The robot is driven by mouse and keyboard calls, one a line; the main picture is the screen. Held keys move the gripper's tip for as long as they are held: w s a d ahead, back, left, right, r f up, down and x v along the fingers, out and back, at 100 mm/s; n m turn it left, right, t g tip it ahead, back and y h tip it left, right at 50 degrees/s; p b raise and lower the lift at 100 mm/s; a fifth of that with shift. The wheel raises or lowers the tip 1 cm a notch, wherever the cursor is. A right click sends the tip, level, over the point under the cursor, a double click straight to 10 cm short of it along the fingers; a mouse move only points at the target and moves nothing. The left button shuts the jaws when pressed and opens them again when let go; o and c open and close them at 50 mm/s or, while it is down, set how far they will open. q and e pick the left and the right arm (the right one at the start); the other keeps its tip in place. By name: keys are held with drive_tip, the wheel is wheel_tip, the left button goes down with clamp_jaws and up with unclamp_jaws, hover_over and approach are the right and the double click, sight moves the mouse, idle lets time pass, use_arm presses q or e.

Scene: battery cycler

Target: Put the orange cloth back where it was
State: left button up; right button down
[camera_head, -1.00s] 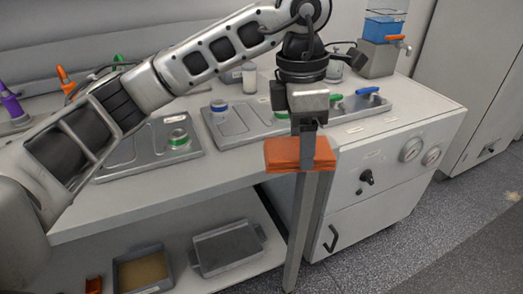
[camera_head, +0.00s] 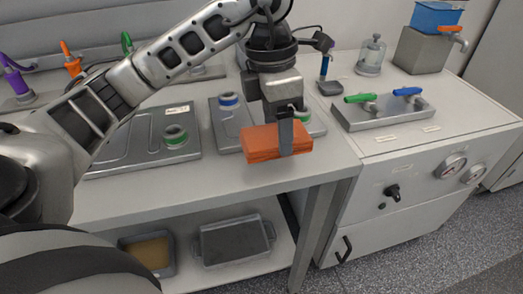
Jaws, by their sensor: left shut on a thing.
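The orange cloth (camera_head: 262,143) is a folded, flat block in the head view. My left gripper (camera_head: 285,140) points down and is shut on it, one finger showing in front of the cloth. The cloth appears above the bench's front part, overlapping the front edge of a grey tray in the picture. I cannot tell for sure whether it touches the bench. My right gripper is not in view.
Grey trays with a green-ringed part (camera_head: 175,135) and a blue-ringed part (camera_head: 229,101) lie on the bench. A valve block (camera_head: 384,113) with green and blue handles stands to the right. The bench top (camera_head: 345,150) right of the cloth is bare. Bins (camera_head: 237,241) sit on the lower shelf.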

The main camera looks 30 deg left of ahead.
sight(263, 132)
use_arm(q)
drive_tip(key=a+f, duration=0.1)
drive_tip(key=s+a+f, duration=0.1)
drive_tip(key=shift+f, duration=0.3)
wheel_tip(263, 132, down, 3)
drive_tip(key=shift+s+a, duration=0.1)
drive_tip(key=shift+a, duration=0.05)
drive_tip(key=shift+f, duration=0.25)
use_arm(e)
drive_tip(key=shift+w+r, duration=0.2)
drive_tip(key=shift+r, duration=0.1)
use_arm(q)
drive_tip(key=o, duration=1)
drive_tip(key=shift+f, duration=0.1)
